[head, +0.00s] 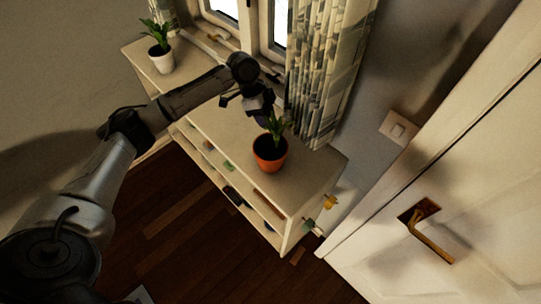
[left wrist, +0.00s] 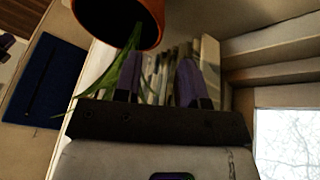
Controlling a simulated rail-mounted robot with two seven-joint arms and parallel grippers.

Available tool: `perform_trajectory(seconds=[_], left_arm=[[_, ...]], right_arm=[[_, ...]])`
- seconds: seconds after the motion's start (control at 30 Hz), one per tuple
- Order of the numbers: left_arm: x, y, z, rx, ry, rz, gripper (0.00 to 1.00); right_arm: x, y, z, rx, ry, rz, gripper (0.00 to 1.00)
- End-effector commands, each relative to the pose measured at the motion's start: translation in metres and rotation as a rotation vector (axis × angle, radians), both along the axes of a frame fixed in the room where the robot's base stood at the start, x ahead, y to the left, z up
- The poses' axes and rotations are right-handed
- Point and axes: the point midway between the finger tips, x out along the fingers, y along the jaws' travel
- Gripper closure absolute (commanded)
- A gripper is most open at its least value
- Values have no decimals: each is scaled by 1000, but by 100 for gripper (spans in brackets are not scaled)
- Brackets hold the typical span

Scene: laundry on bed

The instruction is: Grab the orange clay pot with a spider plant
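The orange clay pot (head: 270,154) with a green spider plant (head: 275,122) stands upright on the top of a low cream shelf unit, near its right end. My left gripper (head: 262,112) is at the plant's far left side, close to the leaves and above the pot's rim. In the left wrist view, the orange pot (left wrist: 152,22) is at the top, beyond the fingers, and leaves (left wrist: 120,78) hang beside the left-hand finger. My left gripper (left wrist: 160,80) has its two purple fingers apart, with no pot between them. My right gripper is not in view.
A patterned curtain (head: 322,70) hangs close behind the orange pot. A white door (head: 440,190) with a brass handle is at the right. The shelf top left of the orange pot is clear.

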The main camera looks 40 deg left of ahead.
Motion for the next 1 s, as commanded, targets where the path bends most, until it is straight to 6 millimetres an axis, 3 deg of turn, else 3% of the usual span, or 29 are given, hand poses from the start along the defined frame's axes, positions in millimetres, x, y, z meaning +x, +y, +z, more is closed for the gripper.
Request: perform_trajectory(seconds=[0.33, 0.67, 0.9, 1.0], left_arm=[[0, -7, -15, 0, 2, -1, 63], [2, -23, -50, 0, 1, -1, 63], [2, -24, -53, 1, 0, 0, 63], [2, -24, -53, 1, 0, 0, 71]], right_arm=[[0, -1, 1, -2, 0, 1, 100], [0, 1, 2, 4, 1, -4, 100], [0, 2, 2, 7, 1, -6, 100], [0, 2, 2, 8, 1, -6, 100]])
